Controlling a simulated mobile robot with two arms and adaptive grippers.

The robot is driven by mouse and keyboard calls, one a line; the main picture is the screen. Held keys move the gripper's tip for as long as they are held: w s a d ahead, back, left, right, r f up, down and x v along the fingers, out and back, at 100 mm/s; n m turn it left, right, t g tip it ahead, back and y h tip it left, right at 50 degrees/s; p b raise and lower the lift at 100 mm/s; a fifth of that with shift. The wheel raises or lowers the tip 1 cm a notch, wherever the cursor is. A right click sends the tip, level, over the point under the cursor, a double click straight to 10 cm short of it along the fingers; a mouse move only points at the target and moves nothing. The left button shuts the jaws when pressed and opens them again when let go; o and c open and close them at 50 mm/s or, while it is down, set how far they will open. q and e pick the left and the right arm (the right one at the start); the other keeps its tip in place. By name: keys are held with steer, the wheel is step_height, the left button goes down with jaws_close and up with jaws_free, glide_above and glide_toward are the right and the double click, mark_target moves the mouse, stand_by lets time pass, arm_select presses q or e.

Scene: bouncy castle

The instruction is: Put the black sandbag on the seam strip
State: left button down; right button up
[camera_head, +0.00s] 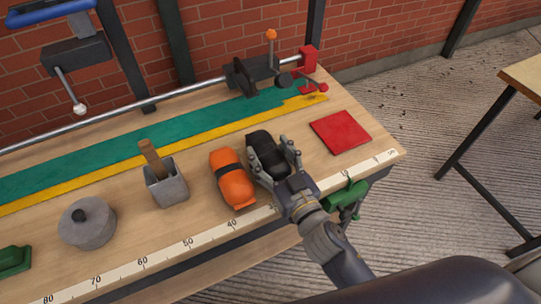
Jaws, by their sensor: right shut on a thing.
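The black sandbag (263,146) lies between the fingers of my right gripper (273,167), at the right-hand part of the workbench. My right gripper is shut on it, and the fingers hide part of its sides. I cannot tell whether the bag touches the bench top. The seam strip appears to be the long green and yellow band (120,160) along the back of the bench. It lies behind the black sandbag. An orange sandbag (235,180) with a dark band lies just left of the black one. My left gripper is not in view.
A red square (341,132) lies to the right. A grey holder (167,187) with a wooden handle and a round grey weight (87,222) stand left. A metal rail (150,103) with a black clamp runs behind the strip. A ruler (190,242) marks the front edge.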

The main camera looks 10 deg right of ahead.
stand_by(0.3)
steer(key=o, duration=1.6)
steer(key=shift+f, duration=0.15)
